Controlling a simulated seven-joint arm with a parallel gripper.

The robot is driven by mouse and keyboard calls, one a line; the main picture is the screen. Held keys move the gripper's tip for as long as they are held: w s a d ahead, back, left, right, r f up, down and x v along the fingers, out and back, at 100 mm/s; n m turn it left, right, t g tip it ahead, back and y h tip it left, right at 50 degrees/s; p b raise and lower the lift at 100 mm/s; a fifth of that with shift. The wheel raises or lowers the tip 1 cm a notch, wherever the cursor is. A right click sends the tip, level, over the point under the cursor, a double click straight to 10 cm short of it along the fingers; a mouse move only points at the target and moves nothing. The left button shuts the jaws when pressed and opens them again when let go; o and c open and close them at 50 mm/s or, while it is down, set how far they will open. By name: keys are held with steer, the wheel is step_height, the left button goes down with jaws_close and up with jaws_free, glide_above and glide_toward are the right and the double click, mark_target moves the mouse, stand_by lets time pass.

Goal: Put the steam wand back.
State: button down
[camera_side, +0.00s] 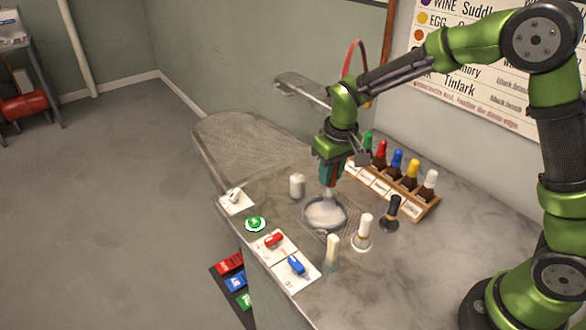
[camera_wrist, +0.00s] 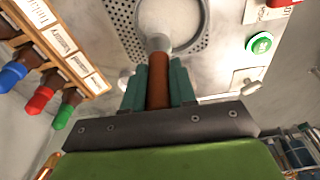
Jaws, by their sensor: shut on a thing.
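My gripper (camera_side: 329,178) points down over the worktop, shut on a brown-handled tool with a pale end, apparently the steam wand (camera_wrist: 158,87). Its handle sits between my teal fingers in the wrist view, and its pale end points away from them. In the side view the wand (camera_side: 330,193) is about upright over a round whitish pad (camera_side: 325,214) on a perforated metal plate (camera_wrist: 121,16). I cannot tell whether its end touches the pad. I cannot make out an empty holder for it.
A wooden rack (camera_side: 424,206) of colour-capped bottles stands behind. A green button (camera_side: 255,223) and red (camera_side: 273,240) and blue (camera_side: 296,264) switches line the front edge.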

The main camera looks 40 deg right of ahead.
steer(key=w+d, duration=0.8)
steer(key=shift+w+d+f+n, duration=0.3)
steer(key=shift+w+d+f, duration=0.05)
steer(key=shift+w+f, duration=0.1)
steer(key=shift+s+f, duration=0.1)
steer(key=shift+f, duration=0.65)
stand_by(1.7)
steer(key=shift+f, duration=0.3)
steer(key=shift+f, duration=0.2)
stand_by(0.4)
steer(key=c, duration=0.8)
jaws_free()
